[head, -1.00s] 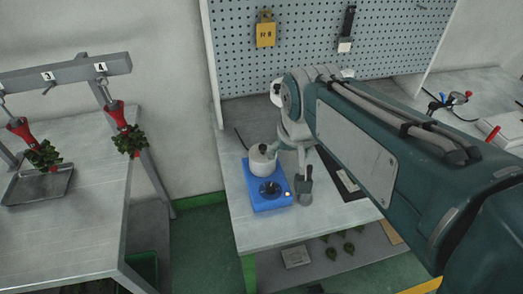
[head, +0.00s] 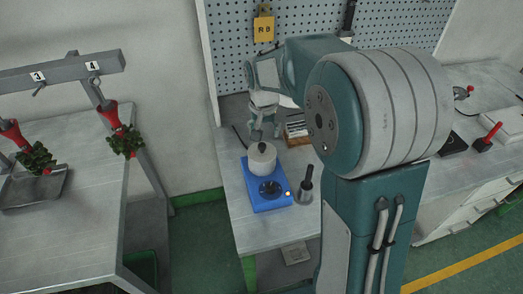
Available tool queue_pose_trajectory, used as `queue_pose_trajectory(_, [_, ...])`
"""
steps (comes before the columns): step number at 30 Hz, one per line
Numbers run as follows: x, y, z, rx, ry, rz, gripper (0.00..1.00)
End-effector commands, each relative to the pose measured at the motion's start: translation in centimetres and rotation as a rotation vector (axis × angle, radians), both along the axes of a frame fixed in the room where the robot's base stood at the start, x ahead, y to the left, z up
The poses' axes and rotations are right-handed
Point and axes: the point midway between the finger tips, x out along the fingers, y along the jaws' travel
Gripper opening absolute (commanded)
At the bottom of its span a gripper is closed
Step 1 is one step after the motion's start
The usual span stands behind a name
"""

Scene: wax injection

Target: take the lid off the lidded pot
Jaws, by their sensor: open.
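The lidded pot (head: 262,164) is a small pale pot. It stands upright on a blue hot plate (head: 266,195) near the left side of the workbench. Its pale lid is on, with a dark knob (head: 261,146) on top. My gripper (head: 266,134) points down just behind and above the pot in the picture. Its two fingers are apart with nothing seen between them. The fingertips appear close to the knob, but I cannot tell whether they touch it.
A grey tool with a dark handle (head: 306,187) stands right of the hot plate. A small slotted box (head: 297,132) lies behind it. A pegboard (head: 230,40) with a yellow tag (head: 263,28) backs the bench. My arm hides much of the bench's right part.

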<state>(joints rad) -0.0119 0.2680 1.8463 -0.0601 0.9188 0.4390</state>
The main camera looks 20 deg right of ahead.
Motion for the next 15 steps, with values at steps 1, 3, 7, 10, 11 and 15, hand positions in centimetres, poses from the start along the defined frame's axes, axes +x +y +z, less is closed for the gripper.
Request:
queue_pose_trajectory(1, [0.1, 0.0, -0.7, -0.001, 0.001, 0.000, 0.77])
queue_pose_trajectory(3, [0.1, -0.1, -1.4, 0.000, 0.001, 0.000, 0.77])
queue_pose_trajectory(7, [0.3, 0.0, -2.3, 0.000, 0.000, 0.000, 0.77])
queue_pose_trajectory(10, [0.5, 0.3, -3.8, 0.000, 0.003, 0.001, 0.77])
queue_pose_trajectory(11, [0.6, 0.4, -4.3, 0.000, 0.003, 0.001, 0.77])
queue_pose_trajectory(15, [0.9, 0.4, -6.2, 0.000, 0.001, 0.001, 0.77])
